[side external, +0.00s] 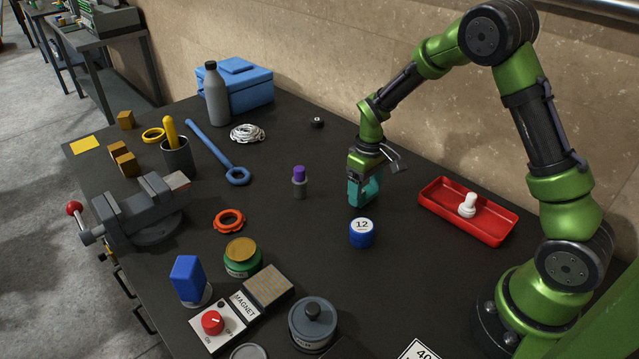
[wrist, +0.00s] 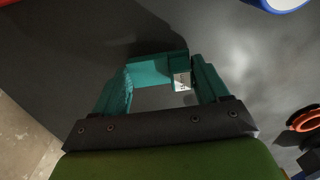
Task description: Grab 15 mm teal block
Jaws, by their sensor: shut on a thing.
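My gripper (side external: 362,193) points down at the table, right of the purple-topped bottle and behind the blue jar marked 12. Its fingers are teal. In the wrist view my gripper (wrist: 162,72) is shut on a teal block (wrist: 149,70), which spans the space between the fingertips. A small white label with dark marks shows at the block's right end; I cannot read it. In the side view the block and the fingers blend into one teal shape. I cannot tell whether the block touches the table.
The blue jar (side external: 362,233) stands close in front of my gripper. A red tray (side external: 440,212) holding a white piece (side external: 467,205) lies to the right. A purple-topped bottle (side external: 300,183) stands to the left, and an orange ring (side external: 229,221) lies farther left. The table behind my gripper is mostly clear.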

